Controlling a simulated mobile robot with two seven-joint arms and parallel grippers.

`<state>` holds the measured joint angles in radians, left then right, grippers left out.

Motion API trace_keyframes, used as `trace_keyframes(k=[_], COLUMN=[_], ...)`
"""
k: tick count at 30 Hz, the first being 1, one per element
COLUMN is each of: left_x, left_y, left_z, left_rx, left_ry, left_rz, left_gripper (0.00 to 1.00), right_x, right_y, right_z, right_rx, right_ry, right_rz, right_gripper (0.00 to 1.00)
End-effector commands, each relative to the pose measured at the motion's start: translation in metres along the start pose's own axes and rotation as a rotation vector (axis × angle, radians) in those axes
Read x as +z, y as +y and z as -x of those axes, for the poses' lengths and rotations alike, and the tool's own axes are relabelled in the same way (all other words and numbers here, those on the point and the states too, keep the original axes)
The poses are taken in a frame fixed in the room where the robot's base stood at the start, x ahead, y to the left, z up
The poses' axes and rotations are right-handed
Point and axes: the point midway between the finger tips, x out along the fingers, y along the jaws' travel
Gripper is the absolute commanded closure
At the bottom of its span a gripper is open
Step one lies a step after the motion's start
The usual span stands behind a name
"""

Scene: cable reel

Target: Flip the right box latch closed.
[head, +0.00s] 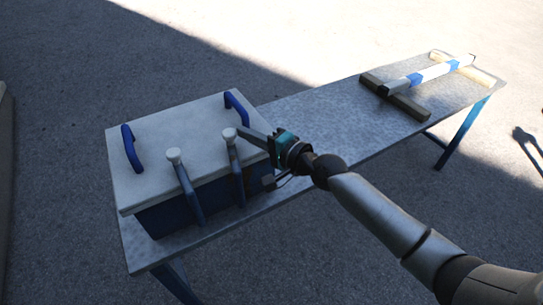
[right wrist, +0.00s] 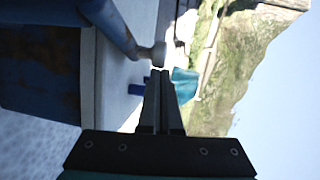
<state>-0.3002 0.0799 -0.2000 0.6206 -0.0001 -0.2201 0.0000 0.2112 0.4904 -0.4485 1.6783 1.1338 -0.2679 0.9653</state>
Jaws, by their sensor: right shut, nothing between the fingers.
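The box (head: 165,215) is blue with a white lid (head: 180,118) and stands at the near left end of the table. The right box latch (head: 236,170) is a blue lever with a white knob (head: 229,134); it rises along the box front, its knob above the lid's front edge. The left latch (head: 186,185) stands much the same way. My right gripper (head: 243,131) is shut and empty, its fingertips just right of the right knob. In the right wrist view, the knob (right wrist: 154,53) is close to the fingertips (right wrist: 159,74); contact cannot be told. My left gripper is out of view.
Two blue handles (head: 131,149) (head: 237,106) stick up from the lid. The grey table (head: 310,125) is bare in its middle. At its far right end a white and blue bar (head: 430,75) lies across two wooden blocks (head: 396,97).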

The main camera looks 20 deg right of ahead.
Motion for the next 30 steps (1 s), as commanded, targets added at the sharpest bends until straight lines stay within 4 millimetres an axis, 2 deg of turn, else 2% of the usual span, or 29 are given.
trace_keyframes(k=[12, 30], left_x=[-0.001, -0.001], left_y=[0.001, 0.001], left_z=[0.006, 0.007], left_rx=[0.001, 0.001], left_ry=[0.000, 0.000], left_rz=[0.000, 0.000], left_gripper=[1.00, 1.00], right_x=[0.009, 0.010], right_y=[-0.003, -0.003], right_z=[-0.015, -0.017], right_rx=[0.000, 0.000], right_ry=[0.001, 0.001], right_rz=[-0.001, 0.000], right_gripper=[1.00, 1.00])
